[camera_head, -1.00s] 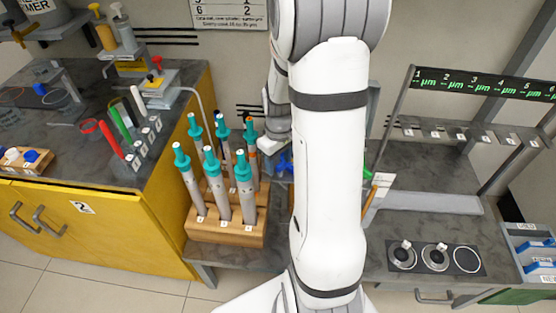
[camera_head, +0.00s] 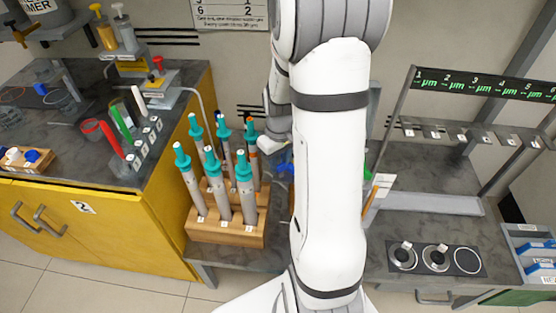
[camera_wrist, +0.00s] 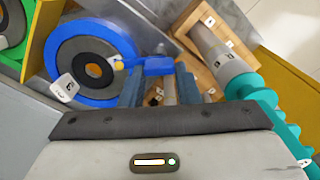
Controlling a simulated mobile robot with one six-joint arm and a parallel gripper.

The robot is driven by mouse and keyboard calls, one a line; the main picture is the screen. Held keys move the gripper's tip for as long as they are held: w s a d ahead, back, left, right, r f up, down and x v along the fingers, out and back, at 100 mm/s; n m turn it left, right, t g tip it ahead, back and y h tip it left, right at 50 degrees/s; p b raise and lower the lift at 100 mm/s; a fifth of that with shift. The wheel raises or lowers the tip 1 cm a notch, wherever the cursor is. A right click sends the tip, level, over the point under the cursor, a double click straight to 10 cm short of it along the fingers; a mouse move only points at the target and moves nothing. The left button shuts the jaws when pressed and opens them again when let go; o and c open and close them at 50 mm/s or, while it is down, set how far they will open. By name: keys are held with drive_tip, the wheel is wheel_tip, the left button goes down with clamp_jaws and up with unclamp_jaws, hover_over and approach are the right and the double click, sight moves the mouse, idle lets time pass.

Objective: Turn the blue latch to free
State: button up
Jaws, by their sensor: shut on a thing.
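The blue latch (camera_wrist: 150,66) is a short blue lever on a large blue ring around a dark grey disc (camera_wrist: 92,68), seen at the left of the wrist view. A yellow dot marks its inner end. My gripper (camera_wrist: 160,85) has one finger on each side of the lever's outer part and is shut on it. In the head view only a bit of the blue latch (camera_head: 286,168) shows beside my arm. My arm hides the disc and most of the gripper there.
A wooden rack (camera_head: 226,231) of teal-topped pipettes stands close to the left of the latch. The teal pipette (camera_wrist: 265,100) lies close to the gripper's right in the wrist view. A green ring (camera_wrist: 12,25) is at the far left.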

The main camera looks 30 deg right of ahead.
drive_tip(key=m, duration=0.4)
drive_tip(key=shift+d, duration=0.1)
drive_tip(key=shift+d+m, duration=0.1)
drive_tip(key=shift+m, duration=2.3)
drive_tip(key=o, duration=1)
drive_tip(key=shift+r, duration=0.1)
wheel_tip(320, 180, up, 8)
drive_tip(key=shift+f+p, duration=0.2)
drive_tip(key=shift+p, duration=0.25)
